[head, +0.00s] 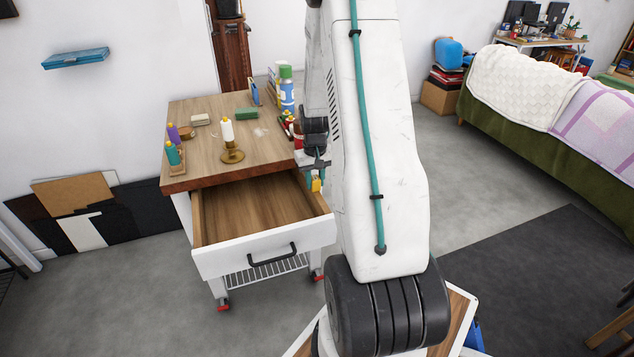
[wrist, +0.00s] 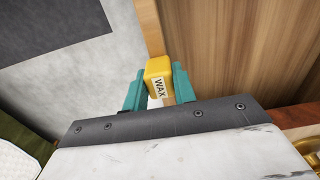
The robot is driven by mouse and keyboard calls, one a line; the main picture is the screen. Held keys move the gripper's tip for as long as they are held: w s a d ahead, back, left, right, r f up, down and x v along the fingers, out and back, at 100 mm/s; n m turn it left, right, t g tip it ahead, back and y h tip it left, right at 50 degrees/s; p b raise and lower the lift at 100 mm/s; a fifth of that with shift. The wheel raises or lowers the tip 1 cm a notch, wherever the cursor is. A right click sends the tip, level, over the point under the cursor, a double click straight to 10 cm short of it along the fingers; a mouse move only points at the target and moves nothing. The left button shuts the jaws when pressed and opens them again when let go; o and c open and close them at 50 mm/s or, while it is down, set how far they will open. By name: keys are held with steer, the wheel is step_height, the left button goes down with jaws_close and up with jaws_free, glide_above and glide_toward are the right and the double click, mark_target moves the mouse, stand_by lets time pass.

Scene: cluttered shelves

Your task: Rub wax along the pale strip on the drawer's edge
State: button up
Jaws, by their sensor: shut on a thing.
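A yellow wax block (wrist: 158,66) with a "WAX" label is held between the teal fingers of my gripper (wrist: 158,86). The wax also shows small in the head view (head: 316,186), at the right side of the open drawer (head: 248,208). The drawer's pale edge strip (wrist: 149,27) runs up from behind the wax in the wrist view, between the wooden drawer floor and the grey ground. The wax overlaps the strip in the picture. I cannot tell whether they touch. In the head view my arm hides part of the drawer's right side.
The wooden cabinet top (head: 200,160) holds a candle in a brass holder (head: 230,140), a green block (head: 246,113), bottles (head: 286,88) and other small items. The drawer is pulled out and empty, with a black handle (head: 272,255). Open floor lies left of the drawer.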

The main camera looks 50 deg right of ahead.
mark_target(325, 206)
steer(key=shift+w+d, duration=0.45)
steer(key=shift+w, duration=0.25)
steer(key=shift+w+d, duration=0.4)
steer(key=shift+w, duration=0.35)
steer(key=shift+w+d, duration=0.45)
steer(key=shift+w, duration=0.25)
steer(key=shift+s, duration=0.15)
steer(key=shift+s+a, duration=0.6)
steer(key=shift+s, duration=0.4)
steer(key=shift+s+a, duration=0.65)
steer(key=shift+s, duration=0.3)
steer(key=shift+s+a, duration=0.6)
steer(key=shift+s, duration=0.4)
steer(key=shift+s+a+f, duration=0.1)
steer(key=shift+s+a, duration=0.45)
steer(key=shift+s, duration=0.3)
steer(key=shift+s+a+f, duration=0.1)
steer(key=shift+s+a, duration=0.4)
steer(key=shift+s, duration=0.3)
steer(key=shift+s+a+r, duration=0.1)
steer(key=shift+s+a, duration=0.5)
steer(key=shift+s, duration=0.35)
steer(key=shift+r, duration=0.1)
